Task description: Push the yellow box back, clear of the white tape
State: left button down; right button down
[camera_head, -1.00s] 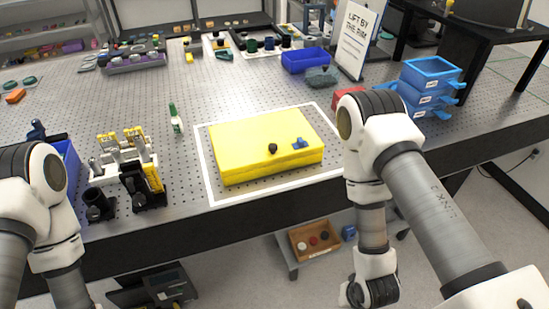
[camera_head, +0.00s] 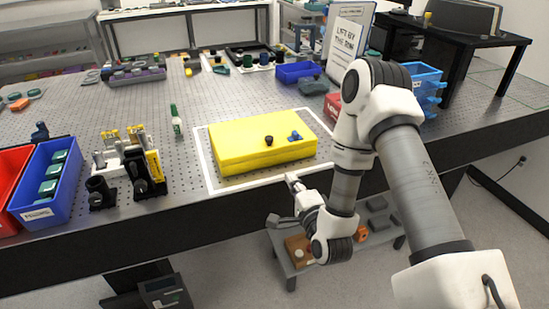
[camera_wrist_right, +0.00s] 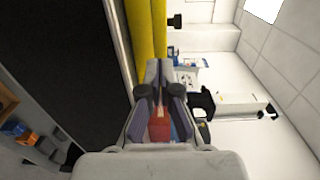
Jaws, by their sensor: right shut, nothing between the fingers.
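The yellow box (camera_head: 262,148) lies flat on the perforated table, surrounded by a white tape outline (camera_head: 198,158). Bare table shows between the box and the tape on its left, and a narrow strip shows at the front. My arm hides part of the tape on the right. A black knob (camera_head: 268,140) and a blue piece (camera_head: 295,136) are on the box top. My right gripper (camera_head: 291,181) is shut and empty at the table's front edge, just in front of the box. In the right wrist view, its fingertips (camera_wrist_right: 158,70) point along the box (camera_wrist_right: 143,35); contact cannot be told. My left gripper is out of view.
Optic mounts (camera_head: 130,160) and a blue bin (camera_head: 48,180) stand left of the tape. A blue bin (camera_head: 297,72), a sign (camera_head: 345,45) and a red box (camera_head: 332,106) stand behind and right. The table directly behind the box looks mostly clear.

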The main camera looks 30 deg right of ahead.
aim_at(275, 152)
jog(key=p+x, duration=0.3)
jog(key=x, duration=0.7)
jog(key=shift+w+r, duration=0.1)
jog(key=shift+w, duration=0.1)
